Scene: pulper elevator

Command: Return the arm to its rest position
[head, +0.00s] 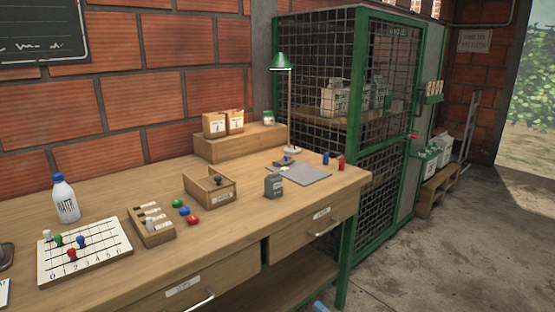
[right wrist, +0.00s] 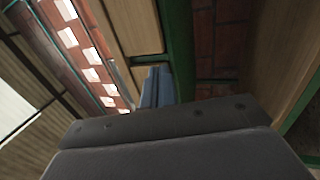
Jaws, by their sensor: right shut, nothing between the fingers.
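My right gripper (head: 320,306) shows only as a small blue tip at the bottom edge of the head view, low in front of the workbench (head: 235,225). In the right wrist view its blue-grey fingers (right wrist: 157,87) are together, shut and empty, beyond the dark grey gripper body (right wrist: 170,140). Most of my right arm is out of view. My left gripper is in neither view.
A green mesh cage (head: 385,150) stands at right. Concrete floor (head: 465,250) is open at the lower right.

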